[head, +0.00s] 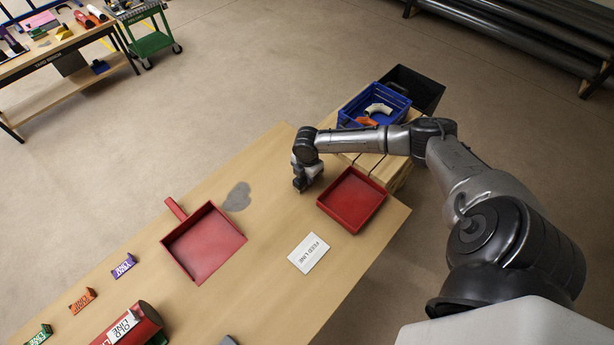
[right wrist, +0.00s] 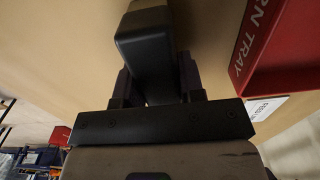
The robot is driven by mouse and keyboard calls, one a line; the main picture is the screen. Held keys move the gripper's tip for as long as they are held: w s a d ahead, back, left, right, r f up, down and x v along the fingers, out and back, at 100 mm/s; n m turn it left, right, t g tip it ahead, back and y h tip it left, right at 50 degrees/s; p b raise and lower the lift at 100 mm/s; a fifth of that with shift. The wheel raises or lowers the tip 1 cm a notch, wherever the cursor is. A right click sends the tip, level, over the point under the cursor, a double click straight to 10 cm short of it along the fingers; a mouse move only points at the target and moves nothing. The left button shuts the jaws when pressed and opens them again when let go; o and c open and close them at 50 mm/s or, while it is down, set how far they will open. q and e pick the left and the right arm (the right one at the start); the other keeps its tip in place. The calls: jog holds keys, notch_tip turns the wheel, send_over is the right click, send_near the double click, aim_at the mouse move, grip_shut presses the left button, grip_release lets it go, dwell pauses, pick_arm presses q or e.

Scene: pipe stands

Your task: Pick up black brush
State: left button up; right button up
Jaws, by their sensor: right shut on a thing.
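The black brush (right wrist: 145,45) shows in the right wrist view as a dark, smooth block with rounded edges. My right gripper (right wrist: 160,78) is shut on it, one finger on each side. In the head view my right gripper (head: 300,184) is low over the wooden table, just left of the red tray. There the brush is too small and hidden to make out clearly. I cannot tell whether the brush touches the table. My left gripper is not in view.
The red tray (head: 327,203) stands close right of my right gripper. A red dustpan (head: 203,243), a grey patch (head: 237,197) and a white feed line sign (head: 308,253) lie on the table (head: 265,165). A blue crate (head: 352,108) stands behind.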

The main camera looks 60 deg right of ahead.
jog(key=shift+r, duration=0.5)
jog(key=r, duration=0.3)
jog(key=shift+s+d+r+p, duration=0.2)
jog(key=shift+s+r+p, duration=0.2)
jog(key=s+d+r+p, duration=0.1)
jog(key=s+r, duration=0.5)
jog(key=s, duration=0.4)
jog(key=shift+s+d, duration=0.3)
jog(key=shift+d, duration=0.1)
jog(key=shift+r, duration=0.1)
jog(key=o, duration=0.4)
jog(key=shift+c, duration=1.4)
jog(key=shift+w, duration=0.1)
